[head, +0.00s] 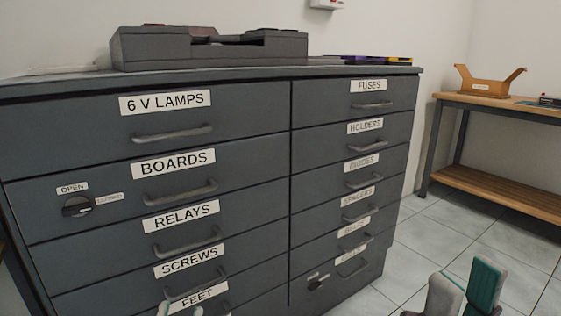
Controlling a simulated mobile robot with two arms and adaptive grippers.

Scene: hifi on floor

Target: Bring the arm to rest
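My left gripper (181,310) shows only its pale fingertips at the bottom edge, in front of the lower left drawers of the grey cabinet (225,190). The tips stand apart with a gap between them; the rest is out of frame. My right gripper (465,288) is at the bottom right, over the tiled floor and to the right of the cabinet. Its grey finger and its teal-faced finger stand apart, and I see nothing held between them.
The cabinet's labelled drawers look shut. A dark grey device (205,50) and several small coloured items (368,59) lie on top. A workbench (490,103) with a wooden holder (487,82) stands at the right. The tiled floor (410,235) between is clear.

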